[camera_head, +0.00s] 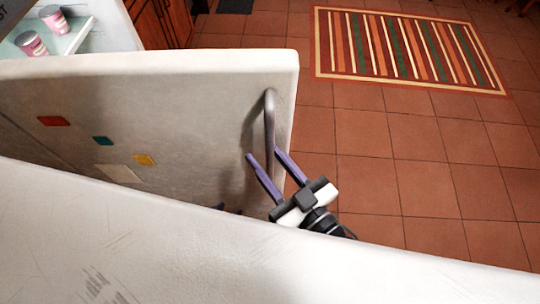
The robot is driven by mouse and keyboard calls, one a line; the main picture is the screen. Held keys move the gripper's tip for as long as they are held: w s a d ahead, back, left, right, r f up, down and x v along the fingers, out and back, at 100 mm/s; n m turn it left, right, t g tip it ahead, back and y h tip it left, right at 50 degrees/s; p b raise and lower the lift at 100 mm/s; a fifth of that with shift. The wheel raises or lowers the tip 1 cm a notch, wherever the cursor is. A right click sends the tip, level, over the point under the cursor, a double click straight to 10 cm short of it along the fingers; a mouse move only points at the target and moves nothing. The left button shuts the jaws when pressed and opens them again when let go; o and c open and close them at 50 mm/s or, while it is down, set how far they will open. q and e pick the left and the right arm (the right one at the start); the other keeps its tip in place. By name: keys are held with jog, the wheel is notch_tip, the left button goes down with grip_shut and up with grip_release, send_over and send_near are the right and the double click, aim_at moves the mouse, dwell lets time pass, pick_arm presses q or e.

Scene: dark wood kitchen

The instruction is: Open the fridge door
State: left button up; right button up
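The off-white fridge door (185,100) stands swung open, with its magnet-covered face toward me. Its grey bar handle (269,118) runs along the door near the right edge. My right gripper (264,154) is open, its two purple fingers spread at the lower part of the handle. The fingers appear one on either side of the bar; I cannot tell if they touch it. My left gripper (219,207) shows only as small dark tips above the near panel's edge. The rest of it is hidden, so its opening cannot be judged.
A large off-white panel (130,240) fills the foreground and hides my arms' lower parts. Pink cups (32,44) stand on a fridge shelf (75,35) at upper left. The tiled floor (400,150) right of the door is clear, with a striped rug (405,50) farther back.

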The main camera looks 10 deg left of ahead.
jog(key=shift+d, duration=0.2)
jog(key=shift+s+d+f, duration=0.1)
jog(key=shift+s+d, duration=0.05)
jog(key=shift+d, duration=0.05)
jog(key=v, duration=0.9)
jog(key=shift+s+d+b, duration=0.25)
jog(key=shift+b, duration=0.05)
